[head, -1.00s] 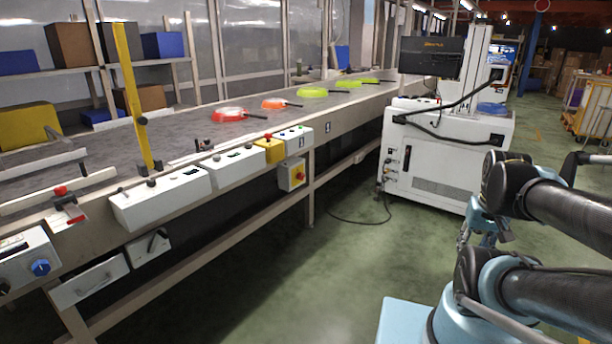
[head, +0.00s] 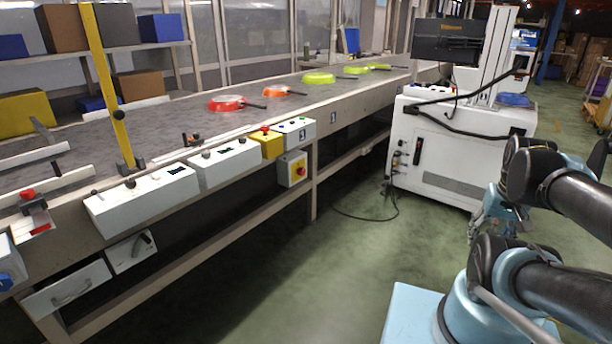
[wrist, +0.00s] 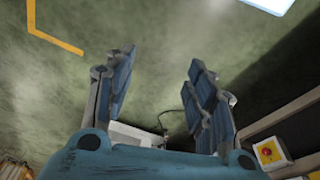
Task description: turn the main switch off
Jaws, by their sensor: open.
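The main switch (head: 299,170) looks to be the red rotary knob on a yellow plate, on a small grey box hung below the conveyor's front rail. The way its knob points is too small to tell. In the wrist view a red knob on a yellow plate (wrist: 267,151) shows at the lower right, beyond and right of my fingers. My gripper (wrist: 158,78) is open and empty, with floor between its blue-padded fingers. In the head view my gripper (head: 487,225) is partly hidden by my arm, right of the switch and apart from it.
The conveyor (head: 350,97) carries several coloured pans. A yellow box with a red button (head: 266,142) sits just above the switch. A white machine cart (head: 450,150) with a monitor stands at right, its cable (head: 365,217) on the floor. Green floor (head: 290,270) before the conveyor is clear.

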